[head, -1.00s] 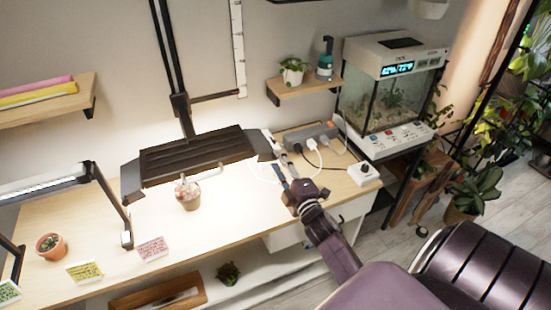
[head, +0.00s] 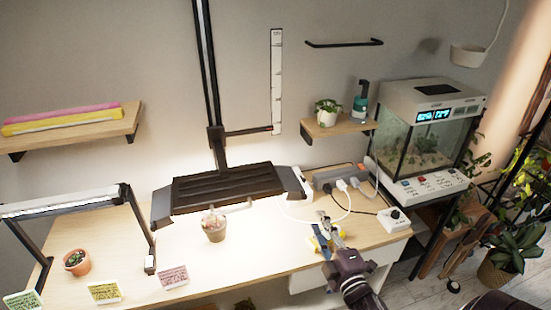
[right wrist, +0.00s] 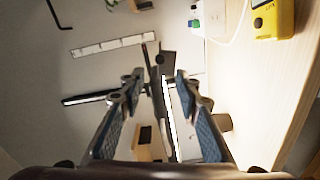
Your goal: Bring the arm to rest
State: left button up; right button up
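My right gripper (head: 325,232) is over the right part of the wooden desk (head: 260,265), near its front edge. In the right wrist view the two blue-padded fingers (right wrist: 160,82) stand apart with nothing held between them. A yellow device (right wrist: 272,18) lies on the desk at the upper right of that view, apart from the fingers. In the head view it is partly hidden behind my right gripper. My left gripper is in neither view.
A power strip (head: 345,176) with white cables and a white plug-in box (head: 394,220) lie behind and right of the gripper. A potted plant (head: 214,229) stands below the dark lamp (head: 225,188). A terrarium (head: 425,135) stands at right. The desk's middle front is clear.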

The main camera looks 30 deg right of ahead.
jog(key=s+a+f+m+g+y, duration=0.1)
jog(key=s+a+f+m+g, duration=0.6)
jog(key=a+f+m+g, duration=0.15)
jog(key=s+a+f+m+g+y, duration=0.15)
jog(key=s+a+g+y, duration=0.35)
jog(key=s+a, duration=0.8)
jog(key=s+d+f+g+h+b, duration=0.1)
jog(key=s+f, duration=0.1)
jog(key=f, duration=1.2)
jog(key=s+d+f+g+b, duration=0.1)
jog(key=f+b, duration=0.1)
jog(key=f, duration=1.3)
jog(key=s+d+f+b, duration=0.2)
jog(key=s+d+f, duration=0.1)
jog(key=s+f, duration=1.4)
jog(key=shift+s+f+g+h, duration=0.15)
jog(key=shift+f+g+h, duration=0.15)
jog(key=shift+f+g, duration=0.25)
